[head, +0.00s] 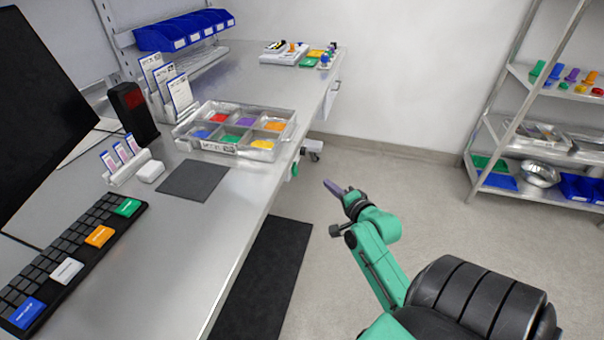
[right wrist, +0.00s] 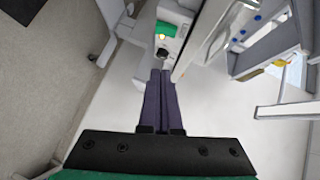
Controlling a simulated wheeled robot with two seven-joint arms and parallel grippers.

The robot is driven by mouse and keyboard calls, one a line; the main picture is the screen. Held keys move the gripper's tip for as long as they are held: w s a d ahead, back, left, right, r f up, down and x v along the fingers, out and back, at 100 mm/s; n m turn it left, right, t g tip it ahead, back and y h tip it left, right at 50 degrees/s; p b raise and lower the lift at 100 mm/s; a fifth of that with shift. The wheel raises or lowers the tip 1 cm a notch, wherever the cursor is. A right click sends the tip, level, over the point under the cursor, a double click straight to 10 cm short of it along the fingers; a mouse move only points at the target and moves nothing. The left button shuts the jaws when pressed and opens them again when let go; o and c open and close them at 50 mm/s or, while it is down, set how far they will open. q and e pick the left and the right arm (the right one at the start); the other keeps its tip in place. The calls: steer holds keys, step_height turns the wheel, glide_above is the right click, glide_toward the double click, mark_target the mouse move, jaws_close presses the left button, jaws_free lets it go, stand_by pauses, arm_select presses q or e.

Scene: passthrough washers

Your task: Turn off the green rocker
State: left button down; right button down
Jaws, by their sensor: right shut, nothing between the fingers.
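A green part that looks like the green rocker (right wrist: 166,29) is on a pale panel at the top of the right wrist view, with a small yellow spot at its lower edge. In the head view a small green part (head: 294,169) shows at the bench's right edge; I cannot tell its tilt. My right gripper (head: 332,187) is shut and empty, its purple fingers together, out over the floor to the right of the bench. In the right wrist view the fingertips (right wrist: 160,72) point up toward the panel, apart from the green part. My left gripper is not in view.
A dark round knob (right wrist: 160,53) lies between the fingertips and the green part. The steel bench (head: 215,235) holds a keyboard (head: 40,262) with coloured keys and a divided tray (head: 282,146). A shelf rack (head: 505,118) stands right.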

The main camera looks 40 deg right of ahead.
mark_target(295, 169)
steer(key=a+x, duration=0.2)
steer(key=x, duration=1)
steer(key=shift+a+f+p, duration=0.2)
steer(key=shift+a+p, duration=0.15)
steer(key=shift+w, duration=0.15)
